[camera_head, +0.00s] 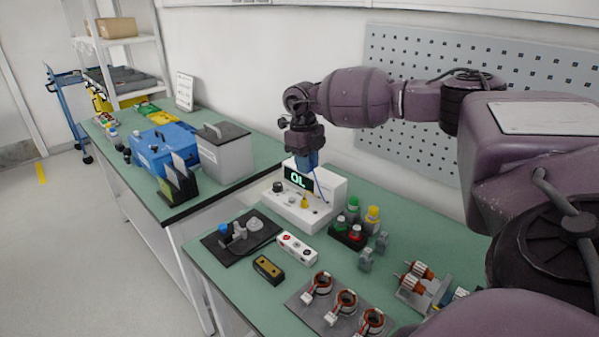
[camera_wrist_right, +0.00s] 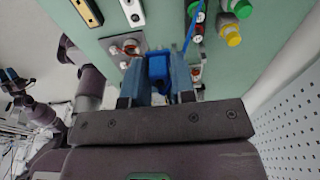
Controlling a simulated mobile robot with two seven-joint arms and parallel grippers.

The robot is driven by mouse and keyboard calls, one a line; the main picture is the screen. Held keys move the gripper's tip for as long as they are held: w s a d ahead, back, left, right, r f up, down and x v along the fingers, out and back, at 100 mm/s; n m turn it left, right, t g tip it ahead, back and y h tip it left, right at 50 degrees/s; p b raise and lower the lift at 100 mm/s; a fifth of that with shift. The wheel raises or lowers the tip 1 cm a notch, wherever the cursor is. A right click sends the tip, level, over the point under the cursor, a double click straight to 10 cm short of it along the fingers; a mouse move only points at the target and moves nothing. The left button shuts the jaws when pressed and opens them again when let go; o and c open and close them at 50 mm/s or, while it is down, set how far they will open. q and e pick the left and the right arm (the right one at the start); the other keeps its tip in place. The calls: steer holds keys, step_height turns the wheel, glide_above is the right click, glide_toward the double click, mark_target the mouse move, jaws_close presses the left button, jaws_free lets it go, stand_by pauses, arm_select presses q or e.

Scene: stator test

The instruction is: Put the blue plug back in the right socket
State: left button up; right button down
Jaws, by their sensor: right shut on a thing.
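My right gripper (camera_head: 307,156) is shut on the blue plug (camera_wrist_right: 157,68), which sits between its two fingers in the wrist view. In the head view the gripper points down over the back of the white tester (camera_head: 331,186), whose display (camera_head: 299,180) reads "OL". The plug's tip and any gap to the tester are hard to make out. A blue cable (camera_wrist_right: 190,28) runs up from the plug in the wrist view. A yellow plug (camera_head: 304,199) stands upright on the tester's front panel. The right socket cannot be made out. My left gripper is not in the head view.
Green and yellow caps (camera_head: 372,214) stand right of the tester. A white button box (camera_head: 297,248), a black fixture (camera_head: 240,231) and a tray with copper-wound stators (camera_head: 320,324) lie nearer. A perforated panel (camera_head: 420,130) rises behind the bench.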

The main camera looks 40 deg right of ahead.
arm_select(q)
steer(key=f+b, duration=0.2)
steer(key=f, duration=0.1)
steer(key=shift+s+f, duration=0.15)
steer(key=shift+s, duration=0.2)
arm_select(e)
steer(key=w+d, duration=0.2)
steer(key=d, duration=0.3)
steer(key=shift+d, duration=0.4)
steer(key=shift+f+b, duration=2.1)
steer(key=shift+f, duration=5.5)
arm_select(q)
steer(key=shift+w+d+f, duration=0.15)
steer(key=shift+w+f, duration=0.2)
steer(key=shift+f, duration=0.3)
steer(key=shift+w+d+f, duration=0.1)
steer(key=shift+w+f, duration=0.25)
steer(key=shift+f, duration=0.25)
arm_select(e)
steer(key=shift+f, duration=0.4)
